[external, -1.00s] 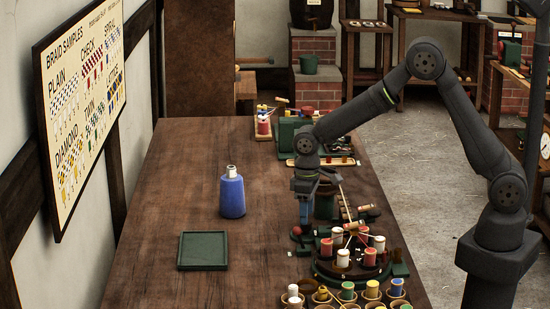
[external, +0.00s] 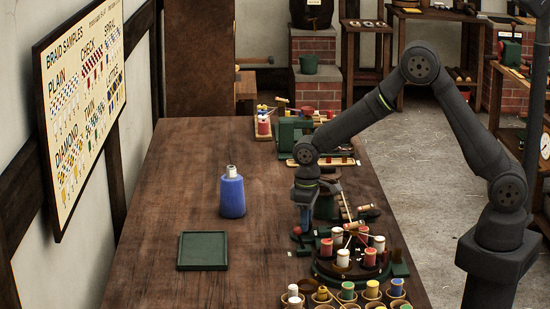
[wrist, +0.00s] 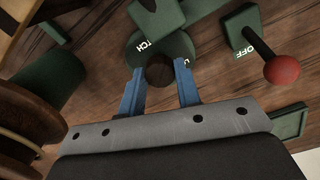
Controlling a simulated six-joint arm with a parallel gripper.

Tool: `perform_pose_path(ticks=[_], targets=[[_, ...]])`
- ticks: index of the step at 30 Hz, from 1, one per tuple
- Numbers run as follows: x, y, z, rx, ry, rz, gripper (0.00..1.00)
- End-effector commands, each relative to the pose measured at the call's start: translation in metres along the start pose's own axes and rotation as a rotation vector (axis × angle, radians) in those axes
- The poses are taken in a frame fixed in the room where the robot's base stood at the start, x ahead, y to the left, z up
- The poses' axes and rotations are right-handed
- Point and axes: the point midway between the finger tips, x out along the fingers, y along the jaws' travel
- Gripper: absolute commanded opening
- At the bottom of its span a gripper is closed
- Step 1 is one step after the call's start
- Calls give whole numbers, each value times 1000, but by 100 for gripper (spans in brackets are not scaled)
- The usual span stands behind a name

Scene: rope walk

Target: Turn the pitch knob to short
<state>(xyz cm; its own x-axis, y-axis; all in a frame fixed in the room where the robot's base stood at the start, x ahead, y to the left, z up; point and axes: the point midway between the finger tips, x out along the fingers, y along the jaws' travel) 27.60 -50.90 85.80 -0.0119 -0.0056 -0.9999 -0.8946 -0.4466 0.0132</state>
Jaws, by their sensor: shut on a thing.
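The pitch knob (wrist: 160,72) is a small dark round knob on a green rounded plate (wrist: 177,46) in the wrist view. White letters ending in "TCH" show left of the knob, and part of another letter shows at its right. My gripper (wrist: 160,78) has its two blue fingers on either side of the knob and is shut on it. The knob's pointer and the rest of the lettering are hidden. In the external view my gripper (external: 304,222) points down beside the braiding machine (external: 350,268), and the knob cannot be made out.
A lever with a red ball (wrist: 281,70) stands right of the knob by an "OFF" label. A wooden spool (wrist: 30,130) is close at the left. A blue bottle (external: 232,196) and a green tray (external: 203,251) stand on the table's left, with bare wood around them.

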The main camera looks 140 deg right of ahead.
Motion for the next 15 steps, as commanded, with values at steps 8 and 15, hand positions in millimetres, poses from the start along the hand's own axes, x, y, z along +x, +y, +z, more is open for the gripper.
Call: perform_pose_path(ticks=[8, 15], targets=[[0, 0, -1, 104, 0, 0, 8], [0, 0, -1, 293, -2, 0, 8]])
